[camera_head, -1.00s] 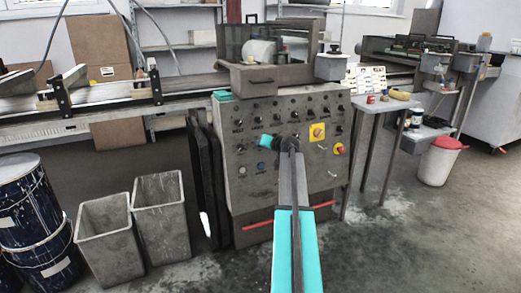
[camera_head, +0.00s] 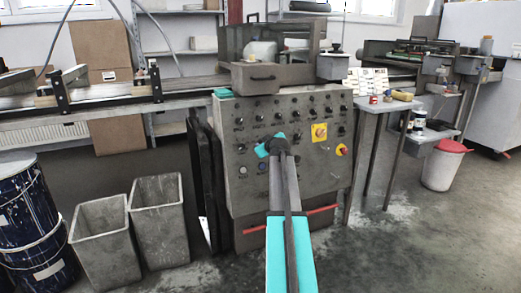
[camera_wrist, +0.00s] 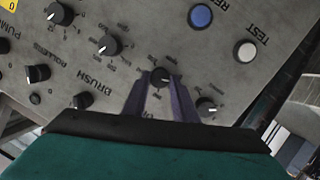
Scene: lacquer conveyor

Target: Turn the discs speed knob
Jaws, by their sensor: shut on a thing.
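The grey control panel (camera_head: 315,175) carries rows of small dark knobs. In the wrist view, my gripper (camera_wrist: 160,88) has its two fingers on either side of a dark round knob (camera_wrist: 161,77) with a white pointer mark and is shut on it. The label of this knob is not readable, so I cannot tell if it is the discs speed knob. Other dark knobs (camera_wrist: 109,45) are around it, with upside-down lettering such as BRUSH and ROLLERS. In the head view, my gripper (camera_head: 270,147) is at the panel front, and my arm hides the held knob.
A blue button (camera_wrist: 200,16) and a white button (camera_wrist: 245,51) marked TEST are on the panel. A small side table (camera_head: 385,106) stands right.

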